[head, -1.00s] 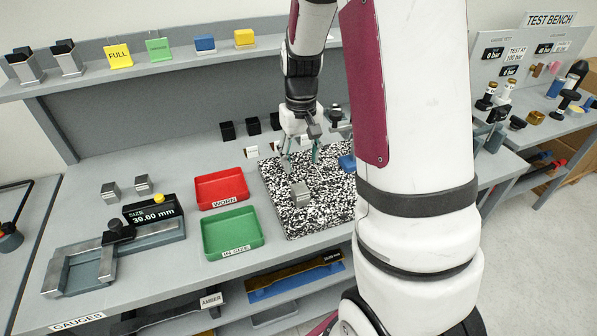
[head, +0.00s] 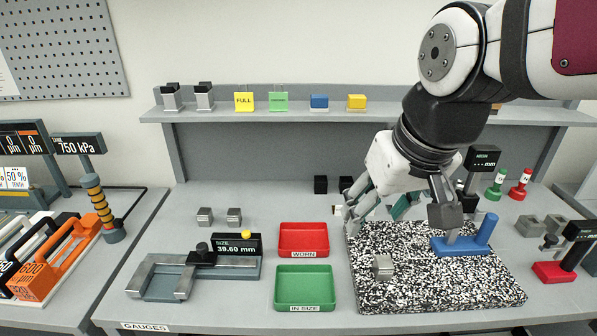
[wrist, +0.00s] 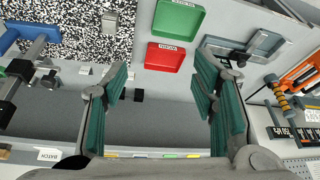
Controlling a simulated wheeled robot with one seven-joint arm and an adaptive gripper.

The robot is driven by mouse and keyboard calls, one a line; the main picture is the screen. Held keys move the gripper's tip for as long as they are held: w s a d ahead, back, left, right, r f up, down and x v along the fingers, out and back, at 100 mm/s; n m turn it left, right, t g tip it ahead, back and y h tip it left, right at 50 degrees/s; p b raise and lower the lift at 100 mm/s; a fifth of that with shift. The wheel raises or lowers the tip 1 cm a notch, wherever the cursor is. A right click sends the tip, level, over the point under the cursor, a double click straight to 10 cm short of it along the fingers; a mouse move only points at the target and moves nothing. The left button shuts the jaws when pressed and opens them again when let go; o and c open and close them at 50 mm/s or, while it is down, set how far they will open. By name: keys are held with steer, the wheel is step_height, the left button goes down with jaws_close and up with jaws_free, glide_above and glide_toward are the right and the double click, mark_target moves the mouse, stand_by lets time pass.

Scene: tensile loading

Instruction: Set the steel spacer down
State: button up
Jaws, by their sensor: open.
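A small steel spacer block (head: 383,267) rests on the left front part of the black-and-white speckled plate (head: 440,290). It also shows near the top of the wrist view (wrist: 110,22), on the same plate. My gripper (head: 402,212) is over the back of the plate, apart from the block and behind it. Its green-padded fingers are spread wide with nothing between them; the open jaws (wrist: 160,85) also show in the wrist view. Two similar steel blocks (head: 205,216) (head: 234,217) stand on the bench at left.
A red WORN tray (head: 303,226) and a green IN SIZE tray (head: 305,308) lie left of the plate. A gauge with a 39.60 mm display (head: 236,249) is farther left. A blue stand (head: 488,229) is on the plate's right side. Bare bench lies behind the trays.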

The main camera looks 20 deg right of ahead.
steer(key=shift+n+t, duration=0.3)
steer(key=shift+t, duration=0.3)
steer(key=s, duration=0.1)
steer(key=s+a, duration=0.1)
steer(key=s, duration=0.1)
steer(key=s+a+r, duration=0.1)
steer(key=s, duration=0.1)
steer(key=shift+a, duration=0.1)
stand_by(0.6)
